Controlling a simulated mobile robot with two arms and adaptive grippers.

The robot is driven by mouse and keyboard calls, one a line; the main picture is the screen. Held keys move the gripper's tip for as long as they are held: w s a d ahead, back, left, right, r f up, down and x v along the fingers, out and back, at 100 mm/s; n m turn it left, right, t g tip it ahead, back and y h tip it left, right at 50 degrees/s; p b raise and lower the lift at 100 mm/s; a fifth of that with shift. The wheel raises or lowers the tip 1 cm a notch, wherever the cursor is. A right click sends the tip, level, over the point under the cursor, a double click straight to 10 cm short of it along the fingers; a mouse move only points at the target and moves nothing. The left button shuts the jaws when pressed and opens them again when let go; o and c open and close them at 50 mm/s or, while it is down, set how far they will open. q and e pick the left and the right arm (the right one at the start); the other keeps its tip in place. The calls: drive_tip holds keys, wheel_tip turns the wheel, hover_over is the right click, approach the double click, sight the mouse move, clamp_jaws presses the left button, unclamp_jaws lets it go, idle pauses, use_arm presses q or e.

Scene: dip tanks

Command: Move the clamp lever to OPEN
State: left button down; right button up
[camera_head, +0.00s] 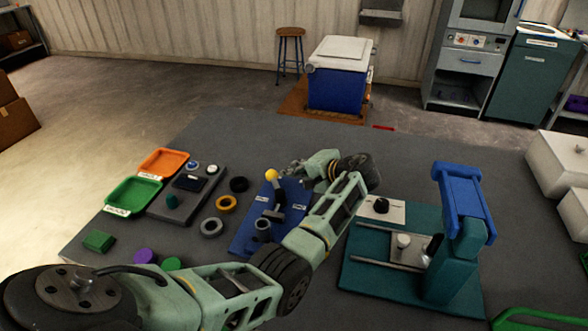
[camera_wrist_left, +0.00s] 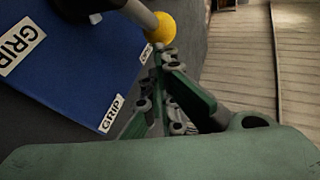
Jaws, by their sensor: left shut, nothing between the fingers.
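The clamp lever has a yellow ball knob (camera_head: 271,174) on a dark shaft. It rises from a blue plate (camera_head: 246,238) on the grey table. In the left wrist view the yellow knob (camera_wrist_left: 161,27) is just beyond my fingertips, on a grey shaft (camera_wrist_left: 140,13). White labels on the plate read GRIP (camera_wrist_left: 22,46); no OPEN label is legible. My left gripper (camera_head: 291,169) is shut and empty, just right of the knob. Its closed fingers (camera_wrist_left: 159,58) point toward the knob; I cannot tell whether they touch it. My right gripper is not in view.
Left of the plate are rings (camera_head: 226,204), a grey panel (camera_head: 195,190), a green tray (camera_head: 133,195) and an orange tray (camera_head: 163,162). A teal fixture with a blue upright head (camera_head: 462,190) stands to the right. White blocks (camera_head: 560,160) lie at the far right.

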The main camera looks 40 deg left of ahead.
use_arm(q)
drive_tip(key=v, duration=1.1)
drive_tip(key=shift+d+r, duration=0.2)
drive_tip(key=shift+r, duration=0.1)
drive_tip(key=shift+s, duration=0.1)
